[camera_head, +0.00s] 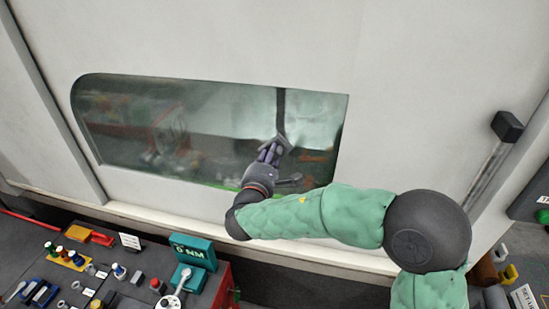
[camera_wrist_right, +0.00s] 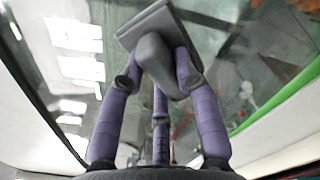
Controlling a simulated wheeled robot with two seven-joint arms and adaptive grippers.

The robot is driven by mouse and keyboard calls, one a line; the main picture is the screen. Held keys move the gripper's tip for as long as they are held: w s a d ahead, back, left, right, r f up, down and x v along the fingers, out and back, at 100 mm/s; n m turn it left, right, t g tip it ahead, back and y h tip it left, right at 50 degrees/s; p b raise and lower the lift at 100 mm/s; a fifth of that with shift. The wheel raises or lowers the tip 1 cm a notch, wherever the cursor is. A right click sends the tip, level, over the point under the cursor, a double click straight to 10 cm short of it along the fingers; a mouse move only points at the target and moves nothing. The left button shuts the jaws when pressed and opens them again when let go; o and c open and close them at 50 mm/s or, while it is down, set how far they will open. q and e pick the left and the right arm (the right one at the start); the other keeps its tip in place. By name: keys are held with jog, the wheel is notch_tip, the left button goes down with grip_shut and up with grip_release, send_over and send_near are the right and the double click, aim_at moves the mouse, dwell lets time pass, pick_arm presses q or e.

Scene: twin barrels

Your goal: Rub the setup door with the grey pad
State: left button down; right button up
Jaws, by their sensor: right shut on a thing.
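The setup door (camera_head: 390,100) is a large pale panel with a wide window (camera_head: 205,120) of smeared, reflective glass. My right gripper (camera_head: 271,154) reaches up to the lower right part of the window. It is shut on the grey pad (camera_head: 284,143), which lies at or very near the glass; exact contact cannot be told. In the right wrist view the purple fingers (camera_wrist_right: 160,95) close around the pad's rounded grip, and its flat grey plate (camera_wrist_right: 150,25) faces the glass. My left gripper is not in view.
A dark bench (camera_head: 140,270) with small tools, a teal box marked NM (camera_head: 193,250) and a red cabinet stands at the lower left. A black door handle (camera_head: 507,126) sticks out at the right. The panel around the window is clear.

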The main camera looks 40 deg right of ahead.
aim_at(287, 147)
jog(key=shift+w+a+b, duration=0.85)
jog(key=shift+w+a, duration=1)
jog(key=shift+w, duration=0.25)
jog(key=shift+w+a+b, duration=0.45)
jog(key=shift+w+a, duration=1.2)
jog(key=shift+w, duration=0.2)
jog(key=shift+r, duration=0.75)
jog(key=shift+s+d+b, duration=1)
jog(key=shift+s+d, duration=0.6)
jog(key=shift+s, duration=0.1)
jog(key=shift+s+d+b, duration=0.6)
jog(key=shift+s+d, duration=0.25)
jog(key=shift+s, duration=0.15)
jog(key=shift+s, duration=0.1)
jog(key=shift+s+d+b, duration=1.75)
jog(key=shift+s+d, duration=0.65)
jog(key=shift+s, duration=0.2)
jog(key=shift+a, duration=0.1)
